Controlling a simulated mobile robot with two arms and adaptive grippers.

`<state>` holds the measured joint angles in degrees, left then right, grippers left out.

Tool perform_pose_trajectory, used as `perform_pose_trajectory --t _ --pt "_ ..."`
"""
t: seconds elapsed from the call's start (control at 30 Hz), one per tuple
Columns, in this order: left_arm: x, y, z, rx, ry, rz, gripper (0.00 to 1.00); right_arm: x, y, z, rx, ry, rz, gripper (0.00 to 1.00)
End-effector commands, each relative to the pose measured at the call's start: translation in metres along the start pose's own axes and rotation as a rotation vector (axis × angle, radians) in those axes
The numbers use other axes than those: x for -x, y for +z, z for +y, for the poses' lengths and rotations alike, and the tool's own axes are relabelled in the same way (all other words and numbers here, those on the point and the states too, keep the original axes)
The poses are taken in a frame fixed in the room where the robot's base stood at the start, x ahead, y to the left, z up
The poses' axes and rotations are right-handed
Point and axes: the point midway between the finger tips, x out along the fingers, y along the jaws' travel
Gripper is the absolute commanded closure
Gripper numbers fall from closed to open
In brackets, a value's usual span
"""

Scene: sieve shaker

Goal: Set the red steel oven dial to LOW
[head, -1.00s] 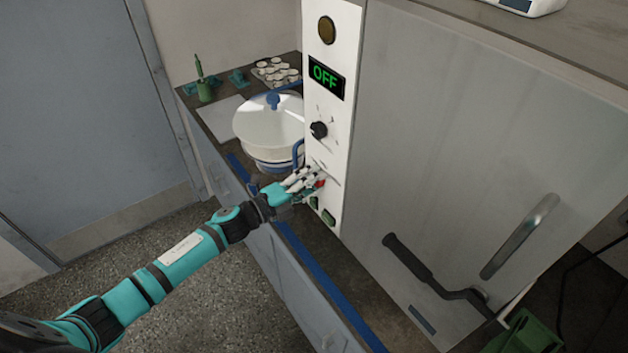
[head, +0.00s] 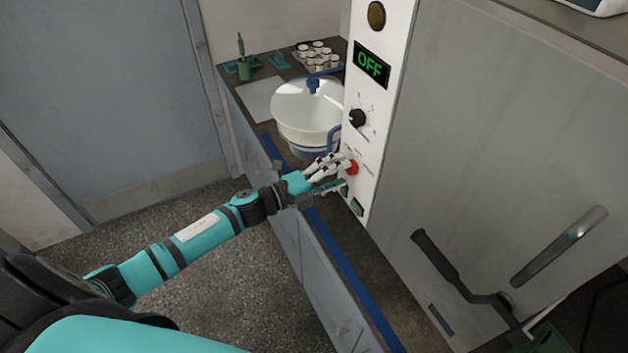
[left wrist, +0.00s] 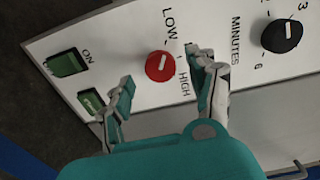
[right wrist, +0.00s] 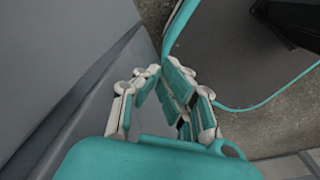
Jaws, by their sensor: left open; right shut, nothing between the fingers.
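The red dial (head: 351,168) sits low on the oven's white control panel (head: 352,206). In the left wrist view the red dial (left wrist: 160,66) has a short pale mark on its face. LOW is printed above it and HIGH to its lower right; I cannot tell which setting the mark indicates. My left gripper (head: 336,170) is open at the panel. In the left wrist view its fingers (left wrist: 164,76) straddle the near side of the dial, apart from each other; contact is unclear. My right gripper (right wrist: 165,78) is shut and empty, away from the panel.
A black minutes dial (head: 357,118) is above the red dial. Green switches (left wrist: 66,62) sit beside it.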

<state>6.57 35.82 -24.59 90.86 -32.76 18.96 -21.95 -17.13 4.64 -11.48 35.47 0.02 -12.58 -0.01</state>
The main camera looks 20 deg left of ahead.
Motion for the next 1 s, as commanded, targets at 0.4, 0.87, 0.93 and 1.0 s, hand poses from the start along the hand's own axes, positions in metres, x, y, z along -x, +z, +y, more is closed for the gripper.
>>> perform_pose_trajectory --t 0.4,0.87,0.93,1.0 --pt "0.081 0.0 0.002 0.003 0.003 -0.001 0.41 0.0 0.0 -0.001 -0.001 -0.001 0.0 1.0" --pt "0.093 0.0 0.001 0.001 0.001 -0.001 0.41 0.0 0.0 -0.001 -0.001 -0.001 0.0 1.0" --pt "0.093 0.0 0.001 0.001 0.001 -0.001 0.41 0.0 0.0 -0.001 -0.001 -0.001 0.0 1.0" --pt "0.092 0.0 0.001 0.001 0.001 -0.001 0.41 0.0 0.0 -0.001 -0.001 -0.001 0.0 1.0"
